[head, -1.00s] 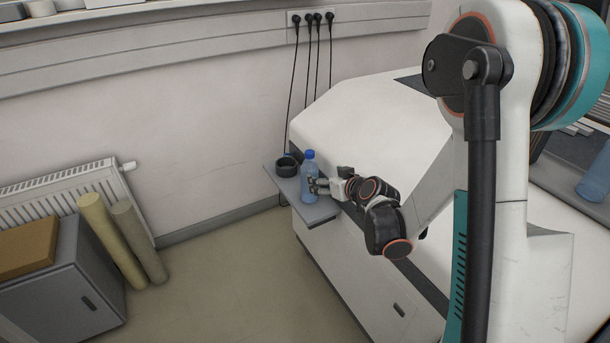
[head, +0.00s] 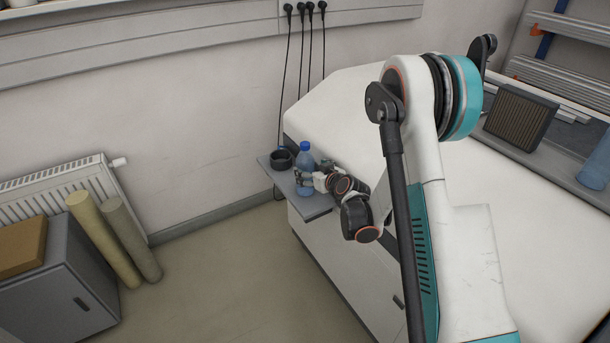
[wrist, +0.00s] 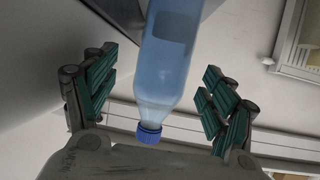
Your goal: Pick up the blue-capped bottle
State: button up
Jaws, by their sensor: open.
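The blue-capped bottle (head: 305,155) stands upright on a small grey shelf (head: 314,206) at the side of the white machine. It is translucent blue with a darker blue cap. My gripper (head: 303,178) is at the bottle in the head view and covers part of its middle. In the wrist view the bottle (wrist: 168,70) lies between the two green-padded fingers of my gripper (wrist: 158,100), with clear gaps on both sides. The gripper is open. The bottle's top end, with its cap (wrist: 149,132), points toward the palm.
A dark round container (head: 281,159) sits on the shelf just left of the bottle. Black cables (head: 305,70) hang down the wall behind it. The white machine (head: 350,110) is close on the right. Floor in front of the shelf is clear.

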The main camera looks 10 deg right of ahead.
aim_at(305, 170)
jog(key=shift+f+b+x, duration=0.15)
jog(key=shift+b+x, duration=0.5)
jog(key=shift+x, duration=0.7)
jog(key=shift+f+b+x, duration=0.15)
jog(key=shift+b+x, duration=0.5)
jog(key=shift+x, duration=0.7)
jog(key=shift+s+a, duration=0.15)
jog(key=shift+s, duration=0.05)
jog(key=shift+c, duration=0.2)
jog(key=c, duration=1.6)
jog(key=shift+r, duration=0.1)
jog(key=shift+c, duration=0.2)
